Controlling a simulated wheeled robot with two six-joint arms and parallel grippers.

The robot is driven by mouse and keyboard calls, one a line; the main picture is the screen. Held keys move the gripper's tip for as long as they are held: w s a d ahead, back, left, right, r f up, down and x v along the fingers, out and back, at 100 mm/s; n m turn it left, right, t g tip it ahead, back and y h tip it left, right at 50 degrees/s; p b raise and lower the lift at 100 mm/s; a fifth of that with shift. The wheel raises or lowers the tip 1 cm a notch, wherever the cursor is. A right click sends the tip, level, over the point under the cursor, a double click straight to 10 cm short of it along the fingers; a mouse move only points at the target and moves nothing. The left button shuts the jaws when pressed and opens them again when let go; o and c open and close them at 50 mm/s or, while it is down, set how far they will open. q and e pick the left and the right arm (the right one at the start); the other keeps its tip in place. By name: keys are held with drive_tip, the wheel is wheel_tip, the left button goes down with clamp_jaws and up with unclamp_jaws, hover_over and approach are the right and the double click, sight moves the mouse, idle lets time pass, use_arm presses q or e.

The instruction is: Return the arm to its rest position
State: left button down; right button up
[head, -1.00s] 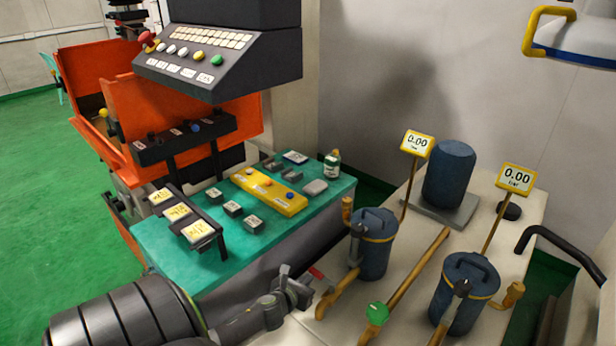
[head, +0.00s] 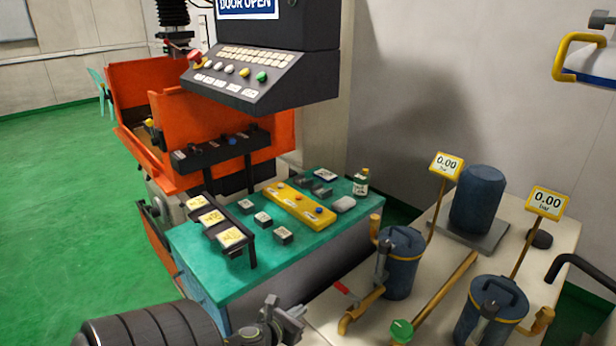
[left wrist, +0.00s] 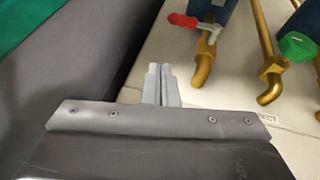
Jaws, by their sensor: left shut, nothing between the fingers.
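My left gripper (head: 287,318) is at the bottom of the head view, low in front of the green-topped workbench (head: 190,258) and left of the filter bench (head: 330,322). In the left wrist view its fingers (left wrist: 160,85) are together with nothing between them. The fingers lie over the pale bench top, near the red-handled valve (left wrist: 190,21), and I see no contact. The red valve handle (head: 344,287) also shows in the head view. My right gripper is in neither view.
Two blue filter housings (head: 401,264) with brass pipes (head: 445,295) and a green knob (head: 401,331) stand on the pale bench. The orange machine (head: 272,135) with its control panel (head: 262,80) is behind. Green floor (head: 60,220) is clear at left.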

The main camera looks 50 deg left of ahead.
use_arm(q)
drive_tip(key=s+d+r+n+g+h, duration=0.1)
drive_tip(key=s+d+r+n+g, duration=0.15)
drive_tip(key=s+d+n, duration=0.6)
drive_tip(key=s+d+r+n+g+h, duration=0.1)
drive_tip(key=d+n+g, duration=0.25)
drive_tip(key=n, duration=0.95)
drive_tip(key=s+d+r+n+g+h, duration=0.1)
drive_tip(key=s+d+r+n+g, duration=0.15)
drive_tip(key=s+d+n, duration=0.6)
drive_tip(key=w+a+f+n+g, duration=0.1)
drive_tip(key=w+f, duration=0.1)
drive_tip(key=f, duration=1)
drive_tip(key=w+a+f+n+g, duration=0.1)
drive_tip(key=w+a+f+n, duration=0.1)
drive_tip(key=f, duration=1.1)
drive_tip(key=s+d+f, duration=0.1)
drive_tip(key=s+f, duration=1.4)
drive_tip(key=f, duration=0.1)
drive_tip(key=shift+s+d+g, duration=0.2)
drive_tip(key=shift+s+g, duration=0.15)
drive_tip(key=shift+g, duration=0.1)
